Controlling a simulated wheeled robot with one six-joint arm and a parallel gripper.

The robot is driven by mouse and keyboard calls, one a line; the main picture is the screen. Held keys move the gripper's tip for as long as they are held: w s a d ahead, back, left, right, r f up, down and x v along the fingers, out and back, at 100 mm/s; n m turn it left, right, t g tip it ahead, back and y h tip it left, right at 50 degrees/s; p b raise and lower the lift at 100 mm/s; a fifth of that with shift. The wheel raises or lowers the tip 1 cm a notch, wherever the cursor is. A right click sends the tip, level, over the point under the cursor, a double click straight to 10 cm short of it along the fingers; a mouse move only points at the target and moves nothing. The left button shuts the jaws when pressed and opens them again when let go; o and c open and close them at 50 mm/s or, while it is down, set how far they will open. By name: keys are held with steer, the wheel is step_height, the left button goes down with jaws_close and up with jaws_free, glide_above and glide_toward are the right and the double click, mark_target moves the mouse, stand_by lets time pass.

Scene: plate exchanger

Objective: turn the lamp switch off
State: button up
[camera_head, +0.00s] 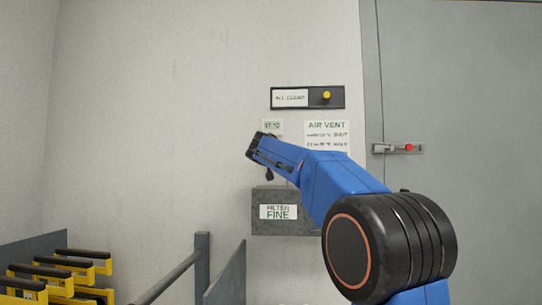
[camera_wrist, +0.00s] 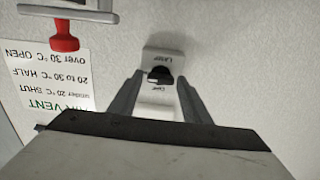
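The lamp switch shows in the wrist view as a pale plate (camera_wrist: 163,57) on the wall, with a small black knob (camera_wrist: 159,75) at its middle. Its lettering appears upside down and is too small to read surely. My gripper (camera_wrist: 160,84) is open, with one finger on each side of the plate. The knob lies between the fingertips, with a gap on both sides. I cannot tell how far the tips stand off the wall. In the head view, my arm reaches the wall and hides the switch.
An air vent sign (camera_head: 326,134) is on the wall; a red knob (camera_wrist: 64,36) sits near it in the wrist view. An "all clear" panel (camera_head: 337,103) with a yellow button is above, a grey filter box (camera_head: 262,225) below.

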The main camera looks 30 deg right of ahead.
steer(key=c, duration=0.7)
steer(key=shift+n, duration=0.3)
steer(key=shift+w+a+f+n, duration=0.1)
steer(key=shift+f+n, duration=0.05)
steer(key=shift+n, duration=4.15)
steer(key=shift+a+f+n, duration=0.1)
steer(key=shift+f+n, duration=0.05)
steer(key=shift+n, duration=4.15)
steer(key=o, duration=1.1)
